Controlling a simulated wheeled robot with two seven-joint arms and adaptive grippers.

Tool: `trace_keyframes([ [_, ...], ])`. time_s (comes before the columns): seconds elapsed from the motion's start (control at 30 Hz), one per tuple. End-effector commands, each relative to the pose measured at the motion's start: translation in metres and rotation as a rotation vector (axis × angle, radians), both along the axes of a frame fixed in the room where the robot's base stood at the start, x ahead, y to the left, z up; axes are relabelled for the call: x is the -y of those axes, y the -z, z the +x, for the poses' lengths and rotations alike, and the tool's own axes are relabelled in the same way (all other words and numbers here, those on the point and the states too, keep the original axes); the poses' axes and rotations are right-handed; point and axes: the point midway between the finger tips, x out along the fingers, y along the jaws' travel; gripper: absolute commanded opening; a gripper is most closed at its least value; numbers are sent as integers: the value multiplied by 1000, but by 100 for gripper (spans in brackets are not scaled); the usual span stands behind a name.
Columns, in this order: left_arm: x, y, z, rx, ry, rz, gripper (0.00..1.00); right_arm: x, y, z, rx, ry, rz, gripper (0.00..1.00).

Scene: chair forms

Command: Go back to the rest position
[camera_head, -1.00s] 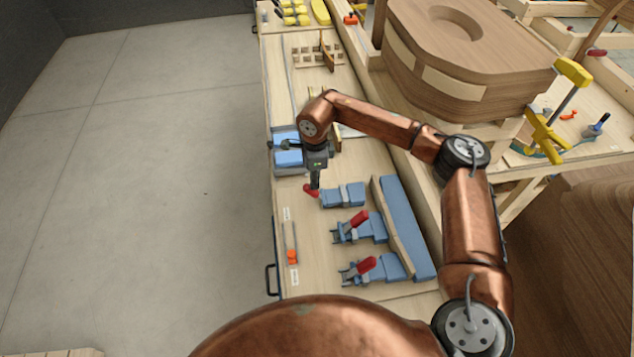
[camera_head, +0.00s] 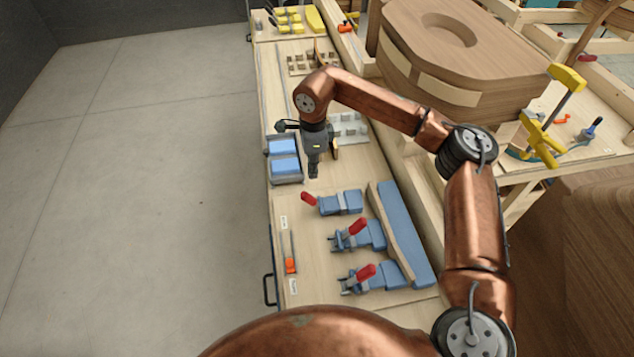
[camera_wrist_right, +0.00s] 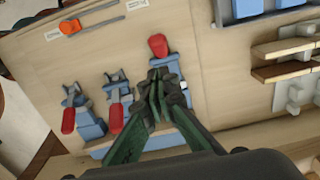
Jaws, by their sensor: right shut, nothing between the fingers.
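My right gripper (camera_head: 313,172) points down above the light wooden bench, behind the nearest-to-it red-handled clamp. Its fingers are closed together and empty, which also shows in the right wrist view (camera_wrist_right: 160,82). That clamp has a blue body (camera_head: 340,202) and a red handle (camera_head: 308,199) lying out to the left; a gap shows between it and the fingertips in the head view. My left gripper is not in view.
Two more red-handled clamps (camera_head: 358,236) (camera_head: 362,278) stand in front, beside a long blue block (camera_head: 400,235). A grey bin with blue blocks (camera_head: 284,150) is left of the gripper. A curved wooden form (camera_head: 460,60) stands at the back right. Open floor lies left.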

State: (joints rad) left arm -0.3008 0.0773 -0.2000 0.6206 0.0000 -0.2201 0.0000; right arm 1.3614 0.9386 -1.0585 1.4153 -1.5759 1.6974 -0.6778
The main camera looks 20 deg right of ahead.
Motion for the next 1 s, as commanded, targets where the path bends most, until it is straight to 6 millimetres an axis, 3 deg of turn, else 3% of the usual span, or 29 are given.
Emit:
trace_keyframes([
  [0.2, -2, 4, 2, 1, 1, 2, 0, -8, -21, 2, 0, -1, -1, 0],
  [0.6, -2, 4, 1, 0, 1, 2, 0, -9, -24, 2, 0, 0, -1, 0],
  [0.77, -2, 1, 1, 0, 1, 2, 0, -5, -15, 1, -1, 1, -2, 0],
  [1.0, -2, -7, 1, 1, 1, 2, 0, 10, 21, -1, -3, 2, -3, 0],
])
